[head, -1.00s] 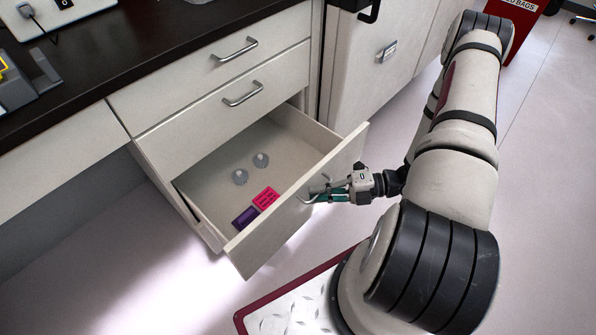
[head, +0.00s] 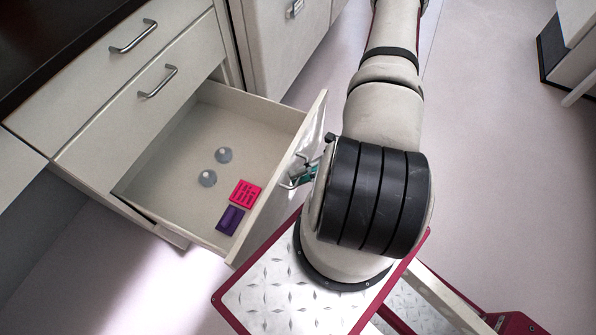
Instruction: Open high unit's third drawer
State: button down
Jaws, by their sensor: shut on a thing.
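The third drawer (head: 265,120) of the high unit (head: 75,110) is pulled well out, with its inside in view. It holds two small round translucent objects (head: 223,155), a pink block (head: 245,193) and a purple block (head: 230,220). My gripper (head: 298,178) is at the outer side of the drawer front, shut on the handle. My arm hides most of the gripper.
Two closed drawers with metal handles (head: 133,37) (head: 158,82) are above the open one. A dark countertop (head: 50,35) tops the unit. A white cabinet (head: 285,40) stands beside it. Floor is clear at right, up to a white unit (head: 575,55).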

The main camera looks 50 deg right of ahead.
jog(key=c, duration=1.7)
grip_release()
jog(key=shift+d, duration=0.1)
jog(key=v, duration=1.2)
